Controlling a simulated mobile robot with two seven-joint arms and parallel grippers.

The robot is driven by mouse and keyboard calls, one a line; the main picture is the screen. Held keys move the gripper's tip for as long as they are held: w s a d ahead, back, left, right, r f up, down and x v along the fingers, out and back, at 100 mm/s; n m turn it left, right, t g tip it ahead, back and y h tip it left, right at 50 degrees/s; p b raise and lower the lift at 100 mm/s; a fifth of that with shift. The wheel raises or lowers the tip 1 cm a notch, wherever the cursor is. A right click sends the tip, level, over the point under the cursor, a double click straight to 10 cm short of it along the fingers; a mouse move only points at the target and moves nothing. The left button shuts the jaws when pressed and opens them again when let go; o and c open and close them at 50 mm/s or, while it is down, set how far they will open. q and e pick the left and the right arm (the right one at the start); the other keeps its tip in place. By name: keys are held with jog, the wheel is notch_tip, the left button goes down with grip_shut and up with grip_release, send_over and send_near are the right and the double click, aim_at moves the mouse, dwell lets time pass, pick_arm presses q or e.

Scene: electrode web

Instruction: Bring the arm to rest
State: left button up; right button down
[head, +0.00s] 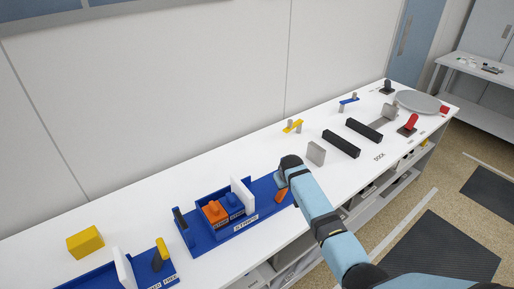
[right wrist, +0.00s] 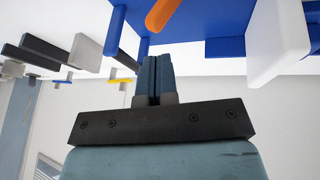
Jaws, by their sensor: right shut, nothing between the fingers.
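My right arm reaches up from the lower right in the head view, and its gripper (head: 281,180) is over the right end of a blue tray (head: 265,193). In the right wrist view the two blue-grey fingers (right wrist: 154,75) are pressed together with nothing between them. An orange handle-like piece (head: 281,196) is just below the gripper in the head view; it also shows in the right wrist view (right wrist: 163,12), apart from the fingers. My left gripper is in neither view.
The blue tray holds orange and blue blocks (head: 214,210) and a white upright plate (head: 243,195). Nearby are a yellow block (head: 85,242), a grey block (head: 316,152), black bars (head: 341,144), a red-handled piece (head: 409,124) and a grey disc (head: 418,102). The white table (head: 140,215) has bare stretches along the wall.

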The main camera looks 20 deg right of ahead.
jog(key=s+a+f+t+y, duration=0.1)
jog(key=s+a+f, duration=0.1)
jog(key=s+f, duration=0.5)
jog(key=s+a+f+t, duration=0.2)
jog(key=s, duration=0.8)
jog(key=s+a+r+t+y, duration=0.1)
jog(key=s+a+r, duration=0.1)
jog(key=s, duration=1)
jog(key=s+a+r+t+y, duration=0.1)
jog(key=s+a, duration=0.4)
jog(key=s, duration=0.7)
notch_tip(320, 180, up, 2)
jog(key=shift+r+n+t+y, duration=0.15)
jog(key=shift+n+t+y, duration=0.25)
jog(key=shift+y, duration=0.3)
